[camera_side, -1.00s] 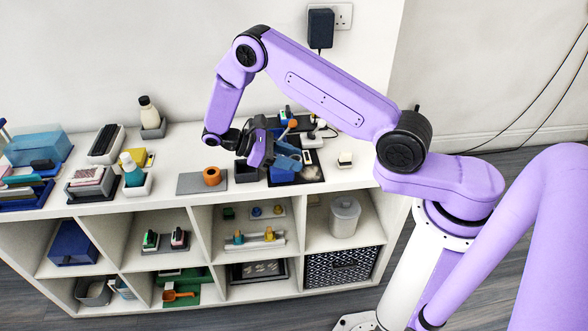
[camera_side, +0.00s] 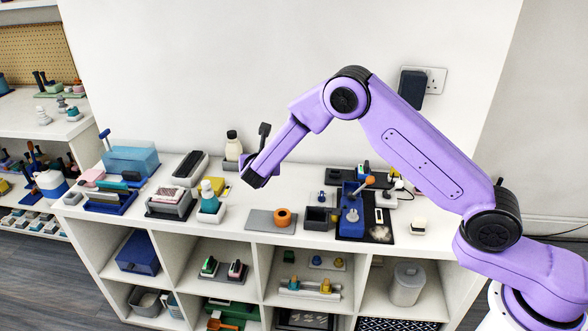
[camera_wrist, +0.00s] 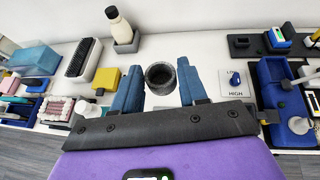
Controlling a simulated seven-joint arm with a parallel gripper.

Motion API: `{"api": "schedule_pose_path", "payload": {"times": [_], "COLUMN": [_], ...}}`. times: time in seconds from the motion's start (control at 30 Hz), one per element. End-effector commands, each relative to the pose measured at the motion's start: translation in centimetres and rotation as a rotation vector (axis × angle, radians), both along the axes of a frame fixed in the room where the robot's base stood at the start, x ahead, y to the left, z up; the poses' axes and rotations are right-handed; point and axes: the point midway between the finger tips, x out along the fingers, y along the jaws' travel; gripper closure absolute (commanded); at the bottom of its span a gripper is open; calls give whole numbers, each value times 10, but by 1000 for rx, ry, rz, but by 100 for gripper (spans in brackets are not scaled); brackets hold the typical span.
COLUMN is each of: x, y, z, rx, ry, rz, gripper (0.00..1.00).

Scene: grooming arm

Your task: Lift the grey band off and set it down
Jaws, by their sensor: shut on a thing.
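The grey band (camera_wrist: 161,87), a dark grey open ring, sits between the two blue fingers of my gripper (camera_wrist: 161,78) in the wrist view. My gripper is shut on it and holds it up above the white shelf top. In the side view the fingers and the band are hidden behind the end of my arm, which is raised above the left-middle of the shelf top. A blue stand (camera_side: 350,222) with a grey knob is on a dark mat to the right; it also shows in the wrist view (camera_wrist: 283,95).
A grey mat (camera_side: 258,222) carries an orange ring (camera_side: 283,217). A dark open box (camera_side: 317,219) stands beside it. A LOW/HIGH dial plate (camera_wrist: 236,88) lies right of my gripper.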

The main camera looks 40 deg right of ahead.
Motion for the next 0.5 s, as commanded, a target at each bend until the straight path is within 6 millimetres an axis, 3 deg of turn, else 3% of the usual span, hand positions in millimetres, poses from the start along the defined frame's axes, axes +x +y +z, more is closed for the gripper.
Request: {"api": "schedule_pose_path", "payload": {"times": [0.17, 0.5], "x": [13, 12], "y": [29, 28], "z": [12, -58], "rx": [0, -3], "ry": [-1, 6], "rz": [132, 127], "gripper": [100, 100]}}
